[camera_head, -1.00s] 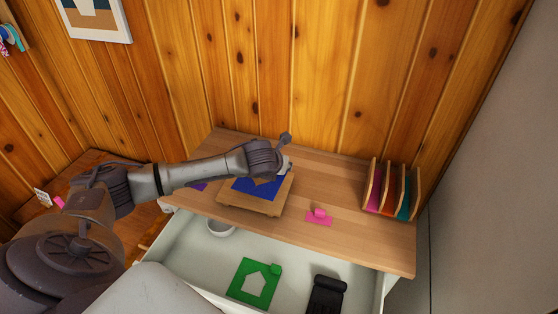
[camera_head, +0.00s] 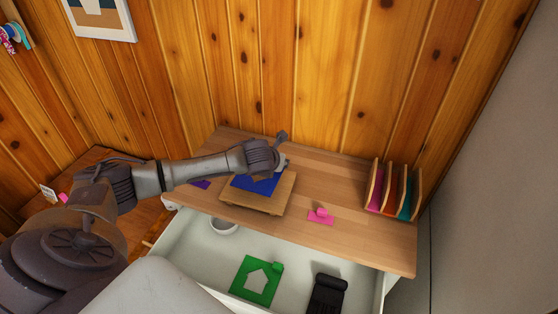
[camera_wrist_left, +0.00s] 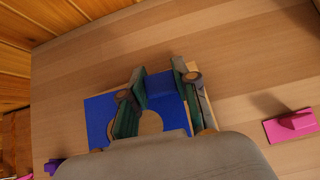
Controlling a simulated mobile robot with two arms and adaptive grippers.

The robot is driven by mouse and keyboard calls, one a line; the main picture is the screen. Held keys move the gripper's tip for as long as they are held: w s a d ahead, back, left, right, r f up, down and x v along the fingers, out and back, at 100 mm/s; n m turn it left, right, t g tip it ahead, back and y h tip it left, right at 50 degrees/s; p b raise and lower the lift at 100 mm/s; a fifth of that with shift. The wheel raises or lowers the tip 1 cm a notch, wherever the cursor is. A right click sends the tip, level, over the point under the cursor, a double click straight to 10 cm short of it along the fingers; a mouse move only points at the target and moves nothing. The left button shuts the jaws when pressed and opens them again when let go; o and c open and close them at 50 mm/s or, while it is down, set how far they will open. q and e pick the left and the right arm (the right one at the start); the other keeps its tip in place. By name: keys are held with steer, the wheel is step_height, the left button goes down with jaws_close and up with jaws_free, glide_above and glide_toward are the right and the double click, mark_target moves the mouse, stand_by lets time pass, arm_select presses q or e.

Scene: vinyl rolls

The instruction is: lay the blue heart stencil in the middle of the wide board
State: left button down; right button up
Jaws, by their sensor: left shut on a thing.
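The blue stencil (camera_head: 257,185) lies flat on or just above the wide wooden board (camera_head: 250,203), which stands on the table. In the left wrist view the blue stencil (camera_wrist_left: 98,117) has a cut-out, partly hidden by my fingers, so its full shape cannot be told. My left gripper (camera_wrist_left: 150,100) is shut on the blue stencil's raised block. The head view shows my left gripper (camera_head: 272,167) over the far side of the board, hiding part of the stencil. A strip of the board (camera_wrist_left: 204,108) shows right of the stencil. My right gripper is not in view.
A pink piece (camera_head: 320,216) lies right of the board, and a purple piece (camera_head: 201,184) lies left of it. A rack (camera_head: 393,188) with coloured sheets stands at the table's right. The open drawer below holds a green house stencil (camera_head: 257,281), a white bowl (camera_head: 223,226) and a black object (camera_head: 327,294).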

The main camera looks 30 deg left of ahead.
arm_select(q)
steer(key=shift+f, duration=0.1)
stand_by(0.3)
steer(key=shift+f, duration=0.4)
steer(key=shift+f, duration=0.1)
steer(key=shift+f, duration=0.6)
stand_by(0.5)
steer(key=shift+f, duration=0.65)
